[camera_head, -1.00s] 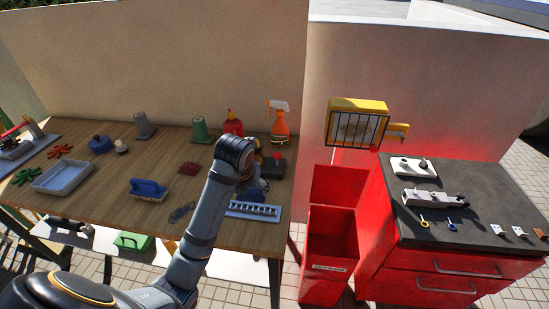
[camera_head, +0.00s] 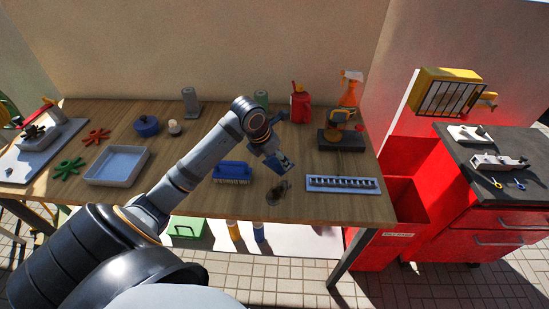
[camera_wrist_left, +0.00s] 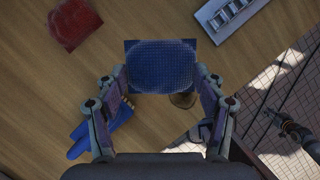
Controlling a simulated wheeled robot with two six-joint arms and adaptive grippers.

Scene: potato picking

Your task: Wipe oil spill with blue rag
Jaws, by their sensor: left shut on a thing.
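My left gripper (camera_head: 281,164) is above the wooden table near its front edge, shut on the blue rag (camera_head: 287,162). In the left wrist view, the rag (camera_wrist_left: 162,66) spreads flat between the fingertips of the left gripper (camera_wrist_left: 162,78). A small dark brown spot, seemingly the oil spill (camera_head: 276,194), lies on the wood just in front of the gripper. In the wrist view the spill (camera_wrist_left: 183,100) shows partly from under the rag's edge. Whether the rag touches the table is unclear. What looks like my right gripper (camera_wrist_left: 272,115) is far off over the floor, its jaws unclear.
A blue brush (camera_head: 232,172) stands left of the rag, and a socket tray (camera_head: 342,184) lies to its right. A red cloth (camera_wrist_left: 75,22) lies beyond it. A spray bottle (camera_head: 349,92) and red bottle (camera_head: 300,104) stand behind. A red bin (camera_head: 402,205) is beside the table.

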